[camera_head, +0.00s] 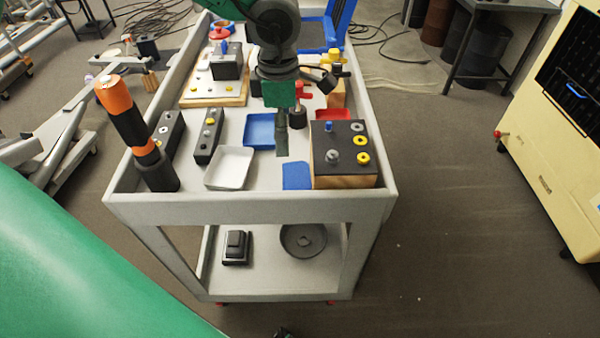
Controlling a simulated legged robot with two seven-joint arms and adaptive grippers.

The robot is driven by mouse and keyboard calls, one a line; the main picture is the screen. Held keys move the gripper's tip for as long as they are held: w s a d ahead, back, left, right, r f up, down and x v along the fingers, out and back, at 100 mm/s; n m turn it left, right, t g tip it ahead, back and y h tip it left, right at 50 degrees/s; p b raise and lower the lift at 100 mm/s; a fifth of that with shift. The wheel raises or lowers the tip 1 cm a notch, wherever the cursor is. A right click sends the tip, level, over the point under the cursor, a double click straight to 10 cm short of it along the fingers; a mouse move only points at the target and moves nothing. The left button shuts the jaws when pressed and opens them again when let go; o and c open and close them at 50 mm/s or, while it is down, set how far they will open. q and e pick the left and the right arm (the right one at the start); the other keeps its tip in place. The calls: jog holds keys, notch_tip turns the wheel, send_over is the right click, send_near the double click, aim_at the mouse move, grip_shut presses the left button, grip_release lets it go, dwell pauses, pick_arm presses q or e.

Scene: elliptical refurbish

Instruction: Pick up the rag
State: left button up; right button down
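A flat blue piece that looks like the rag (297,176) lies on the cart's top near its front edge, against the left side of a dark-topped block. One green arm reaches down from the top of the view, its upper link toward the left, so I take it as my left. Its dark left gripper (282,142) points down above the cart, just behind the rag in the picture, and appears apart from it. The fingers overlap edge-on, so their opening cannot be told. I see nothing held in them. My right gripper is not seen.
The grey cart (250,208) has raised rims. Beside the rag are a white tray (229,168), a blue tray (260,131) and a block with knobs (345,155). An orange-black cylinder (130,125) stands at the front left corner.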

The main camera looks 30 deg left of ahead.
pick_arm(q)
jog(key=b, duration=0.1)
send_over(285, 175)
notch_tip(285, 175, down, 4)
jog(key=f, duration=0.1)
notch_tip(285, 175, down, 3)
jog(key=shift+w+d+f+b, duration=0.1)
jog(key=shift+w+d+b, duration=0.05)
jog(key=shift+b, duration=0.3)
jog(key=shift+d+f, duration=0.25)
jog(key=shift+f, duration=0.05)
jog(key=f, duration=0.2)
jog(key=a+f+b, duration=0.1)
jog(key=f, duration=0.1)
jog(key=shift+s+a+f, duration=0.2)
jog(key=shift+f, duration=0.2)
jog(key=shift+a+f, duration=0.1)
jog(key=shift+f, duration=0.05)
jog(key=shift+d, duration=0.45)
jog(key=c, duration=0.7)
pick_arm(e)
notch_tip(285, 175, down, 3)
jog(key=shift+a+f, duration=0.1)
